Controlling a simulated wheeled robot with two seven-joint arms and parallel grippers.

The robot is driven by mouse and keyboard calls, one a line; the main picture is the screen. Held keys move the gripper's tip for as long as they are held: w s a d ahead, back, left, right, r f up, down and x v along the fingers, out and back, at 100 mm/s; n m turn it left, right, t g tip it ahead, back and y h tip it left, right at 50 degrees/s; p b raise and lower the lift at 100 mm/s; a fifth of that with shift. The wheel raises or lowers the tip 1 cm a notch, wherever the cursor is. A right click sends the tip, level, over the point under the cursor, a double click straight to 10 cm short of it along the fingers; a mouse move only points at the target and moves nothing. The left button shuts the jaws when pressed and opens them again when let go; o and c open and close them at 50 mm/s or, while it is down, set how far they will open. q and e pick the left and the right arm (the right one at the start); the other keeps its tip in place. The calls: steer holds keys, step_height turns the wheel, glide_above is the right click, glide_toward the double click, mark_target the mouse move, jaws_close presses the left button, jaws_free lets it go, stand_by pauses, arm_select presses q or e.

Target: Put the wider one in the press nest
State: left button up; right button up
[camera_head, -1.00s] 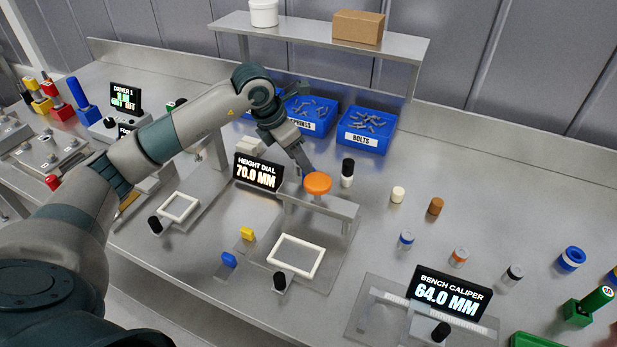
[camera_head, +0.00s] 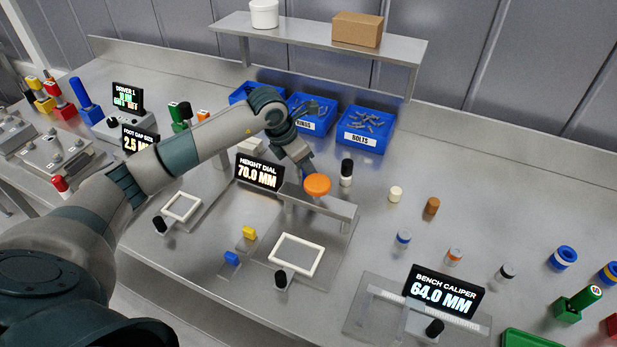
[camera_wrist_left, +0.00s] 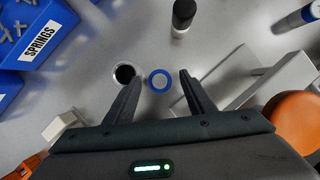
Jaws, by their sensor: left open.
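My left gripper (camera_wrist_left: 158,75) is open and points down at the bench. In the head view the gripper (camera_head: 307,170) is behind the orange knob (camera_head: 317,184). In the left wrist view a round blue-rimmed piece with a grey top (camera_wrist_left: 159,80) sits between the fingertips, and I cannot tell whether they touch it. A round piece with a dark centre and pale rim (camera_wrist_left: 123,73) is just outside the left finger. In the head view both are hidden behind the gripper and fixture. I cannot tell which thing is the press nest. My right gripper is not in view.
A black-and-white cylinder (camera_head: 346,172) stands close to the gripper; the orange knob (camera_wrist_left: 298,122) and a grey bar (camera_wrist_left: 222,80) flank it. Blue bins (camera_head: 362,130) stand behind. White cap (camera_head: 395,194), brown cap (camera_head: 432,205) and several small cylinders stand at right.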

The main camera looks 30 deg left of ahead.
arm_select(q)
jaws_close()
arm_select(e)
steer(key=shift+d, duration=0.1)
arm_select(q)
steer(key=shift+r, duration=0.1)
